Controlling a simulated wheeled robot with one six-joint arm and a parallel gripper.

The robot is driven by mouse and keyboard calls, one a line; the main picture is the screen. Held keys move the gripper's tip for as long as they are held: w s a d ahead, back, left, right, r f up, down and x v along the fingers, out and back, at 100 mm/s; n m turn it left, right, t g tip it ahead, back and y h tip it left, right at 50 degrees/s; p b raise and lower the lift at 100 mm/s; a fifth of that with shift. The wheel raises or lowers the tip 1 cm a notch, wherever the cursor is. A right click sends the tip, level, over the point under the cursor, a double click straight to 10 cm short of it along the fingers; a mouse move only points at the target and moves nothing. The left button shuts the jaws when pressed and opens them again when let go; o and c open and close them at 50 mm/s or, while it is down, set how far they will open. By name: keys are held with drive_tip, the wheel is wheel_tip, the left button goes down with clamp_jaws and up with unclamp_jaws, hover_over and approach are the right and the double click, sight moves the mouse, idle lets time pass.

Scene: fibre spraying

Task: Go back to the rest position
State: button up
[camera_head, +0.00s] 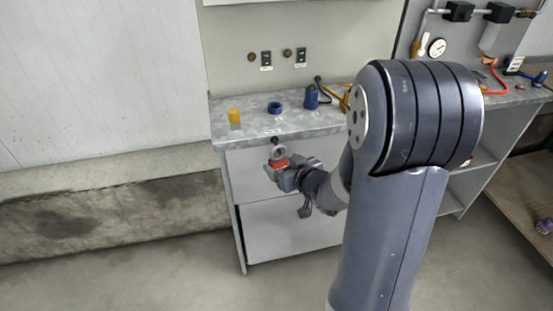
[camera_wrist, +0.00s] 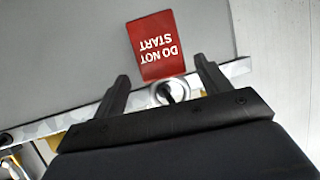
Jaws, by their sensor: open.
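My gripper (camera_wrist: 162,90) is open in the wrist view, its two dark fingers spread apart. A red tag (camera_wrist: 155,46) reading "DO NOT START" shows just beyond the fingers, upside down. A metal ring (camera_wrist: 170,90) at the tag's edge lies between the fingers; I cannot tell whether they touch it. In the head view my gripper (camera_head: 279,172) is in front of the workbench's front face, by the red tag (camera_head: 278,163) and the grey ring (camera_head: 278,152). My arm covers much of the bench's right part.
The workbench (camera_head: 300,129) carries a yellow cup (camera_head: 234,116), a blue ring (camera_head: 275,107) and a blue bottle (camera_head: 311,97). A panel with a gauge (camera_head: 437,47) and pipes stands at the back right. The floor (camera_head: 130,275) left of the bench is clear.

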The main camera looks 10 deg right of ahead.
drive_tip(key=v, duration=0.6)
drive_tip(key=shift+a+p, duration=0.2)
drive_tip(key=shift+p, duration=0.2)
drive_tip(key=shift+w, duration=0.1)
drive_tip(key=b+x, duration=0.1)
drive_tip(key=x, duration=0.8)
drive_tip(key=shift+w+f, duration=0.25)
drive_tip(key=shift+w, duration=0.1)
drive_tip(key=shift+s, duration=0.15)
